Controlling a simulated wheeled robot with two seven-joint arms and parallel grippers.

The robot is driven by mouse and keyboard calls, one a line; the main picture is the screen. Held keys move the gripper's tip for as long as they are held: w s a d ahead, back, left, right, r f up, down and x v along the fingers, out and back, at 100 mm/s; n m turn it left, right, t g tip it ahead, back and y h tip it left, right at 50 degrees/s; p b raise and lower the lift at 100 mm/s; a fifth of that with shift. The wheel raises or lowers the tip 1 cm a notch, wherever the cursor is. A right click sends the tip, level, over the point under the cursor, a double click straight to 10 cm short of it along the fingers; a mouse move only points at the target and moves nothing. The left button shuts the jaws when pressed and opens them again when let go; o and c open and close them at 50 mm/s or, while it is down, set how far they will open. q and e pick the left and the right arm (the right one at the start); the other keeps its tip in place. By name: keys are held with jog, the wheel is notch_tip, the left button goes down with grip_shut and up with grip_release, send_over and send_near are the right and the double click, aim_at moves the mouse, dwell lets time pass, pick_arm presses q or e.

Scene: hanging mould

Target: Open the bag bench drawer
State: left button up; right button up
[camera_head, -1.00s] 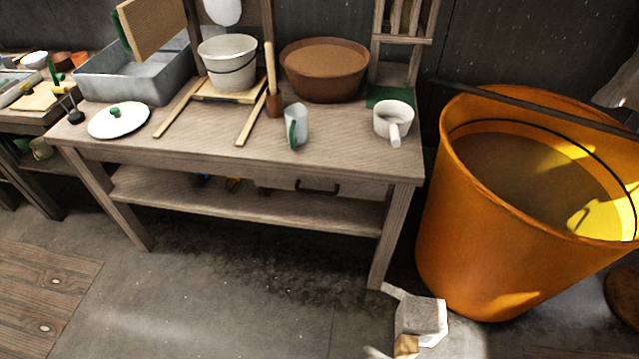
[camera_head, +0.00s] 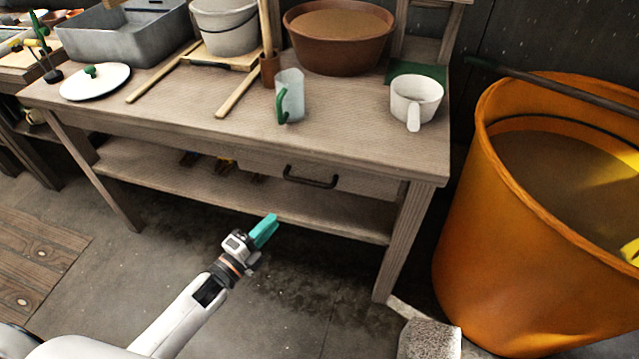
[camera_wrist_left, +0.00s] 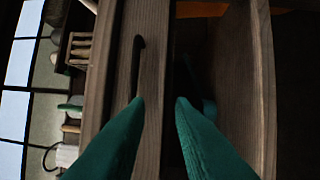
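The drawer (camera_head: 358,189) sits under the top of the wooden bench (camera_head: 175,105), and its front looks flush with the frame, so it appears shut. Its dark bar handle (camera_head: 311,182) shows in the head view. My left gripper (camera_head: 268,226) is below and left of the handle, in front of the lower shelf, apart from it. The dark handle (camera_wrist_left: 137,65) is beyond the left finger's tip there. My right gripper is not in view.
An orange bucket (camera_head: 545,240) stands close by the bench's right leg. A grey block (camera_head: 428,340) lies on the floor near that leg. A glass mug (camera_head: 290,97), a white pot (camera_head: 414,98) and a brown bowl (camera_head: 338,42) stand on the bench top.

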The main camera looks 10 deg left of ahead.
aim_at(305, 180)
pick_arm(q)
jog(key=w+d+r, duration=0.1)
jog(key=w+d, duration=0.1)
jog(key=w, duration=0.1)
jog(key=w+d+r+m+h, duration=0.1)
jog(key=w+d+r, duration=0.1)
jog(key=w, duration=0.2)
jog(key=w+d+r+m, duration=0.1)
jog(key=w+d+r, duration=0.1)
jog(key=w, duration=0.2)
jog(key=shift+w+r+t, duration=0.1)
jog(key=shift+w+t, duration=0.05)
jog(key=shift+t, duration=0.25)
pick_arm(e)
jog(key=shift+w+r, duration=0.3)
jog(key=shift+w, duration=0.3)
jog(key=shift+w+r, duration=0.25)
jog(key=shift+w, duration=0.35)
pick_arm(q)
grip_shut()
